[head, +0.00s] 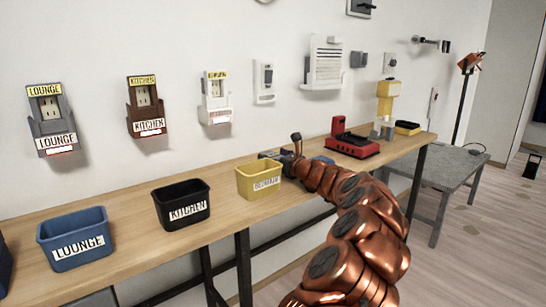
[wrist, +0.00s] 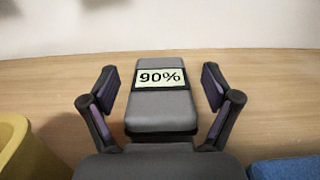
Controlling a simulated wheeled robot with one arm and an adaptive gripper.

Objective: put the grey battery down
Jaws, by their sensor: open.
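The grey battery (wrist: 160,104) lies on the wooden tabletop in the wrist view, with a pale label reading "90%" on its top. My gripper (wrist: 160,88) is open, with one dark finger on each side of the battery and a visible gap between each finger and it. In the head view my gripper (head: 281,155) is low over the table, just behind the yellow bin. The battery is hard to make out there, hidden by the gripper and arm.
The yellow bin (head: 254,183) stands close to the left of my gripper. A black KITCHEN bin (head: 176,207) and a blue LOUNGE bin (head: 78,243) stand farther left on the wooden table (head: 130,219). A red device (head: 352,145) stands to the right. Labelled holders hang on the wall.

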